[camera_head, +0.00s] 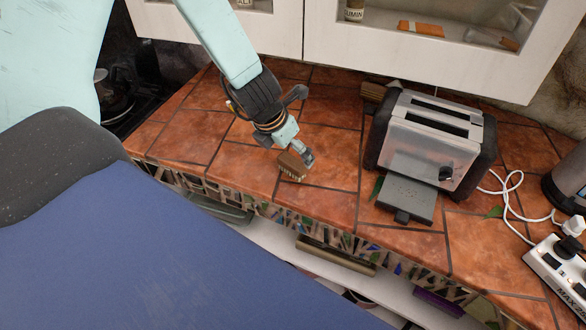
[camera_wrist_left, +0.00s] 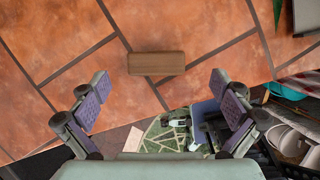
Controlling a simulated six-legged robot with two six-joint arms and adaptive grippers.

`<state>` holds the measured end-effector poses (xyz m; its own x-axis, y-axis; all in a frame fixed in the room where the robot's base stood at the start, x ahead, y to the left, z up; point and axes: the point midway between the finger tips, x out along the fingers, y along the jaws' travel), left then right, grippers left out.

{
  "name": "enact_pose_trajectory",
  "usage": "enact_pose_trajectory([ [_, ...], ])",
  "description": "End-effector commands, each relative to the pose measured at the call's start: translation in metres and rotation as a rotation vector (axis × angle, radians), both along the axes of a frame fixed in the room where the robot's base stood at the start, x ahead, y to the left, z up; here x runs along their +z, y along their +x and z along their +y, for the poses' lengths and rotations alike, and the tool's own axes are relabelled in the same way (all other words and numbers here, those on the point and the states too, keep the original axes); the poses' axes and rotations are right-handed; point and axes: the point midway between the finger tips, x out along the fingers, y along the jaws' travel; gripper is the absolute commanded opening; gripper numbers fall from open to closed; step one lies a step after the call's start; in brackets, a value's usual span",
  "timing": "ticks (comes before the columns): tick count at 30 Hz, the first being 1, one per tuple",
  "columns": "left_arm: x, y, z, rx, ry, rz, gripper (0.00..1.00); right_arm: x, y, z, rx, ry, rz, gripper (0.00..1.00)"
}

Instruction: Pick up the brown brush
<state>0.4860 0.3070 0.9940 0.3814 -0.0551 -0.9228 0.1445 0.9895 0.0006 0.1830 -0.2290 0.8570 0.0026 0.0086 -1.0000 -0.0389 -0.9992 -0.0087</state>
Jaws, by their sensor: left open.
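The brown brush (camera_head: 290,167), a small block with pale bristles, lies on the terracotta-tiled counter near its front edge. My left gripper (camera_head: 303,154) is close above it and partly covers it in the head view. In the left wrist view the brush (camera_wrist_left: 156,63) shows as a plain brown rectangle. It lies ahead of the open fingers, centred between them. The left gripper (camera_wrist_left: 160,100) holds nothing. Height between fingers and brush is hard to judge. My right gripper is not in view.
A silver toaster (camera_head: 437,135) stands to the right, with a brown item (camera_head: 374,92) behind it. A white cable (camera_head: 512,190) and power strip (camera_head: 560,270) lie farther right. White cabinets (camera_head: 420,55) hang above. Tiles around the brush are clear; the counter's front edge is close.

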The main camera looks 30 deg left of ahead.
Motion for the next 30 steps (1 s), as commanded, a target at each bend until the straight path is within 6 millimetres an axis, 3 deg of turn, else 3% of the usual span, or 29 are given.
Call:
enact_pose_trajectory([
  [13,-0.049,0.012,0.001,-0.003,0.002,0.000,1.00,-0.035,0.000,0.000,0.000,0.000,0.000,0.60],
  [25,-0.053,0.015,0.000,-0.003,0.001,0.000,1.00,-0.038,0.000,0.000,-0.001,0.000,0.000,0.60],
  [30,-0.053,0.015,0.000,-0.002,0.001,0.000,0.86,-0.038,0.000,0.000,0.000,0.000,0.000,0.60],
])
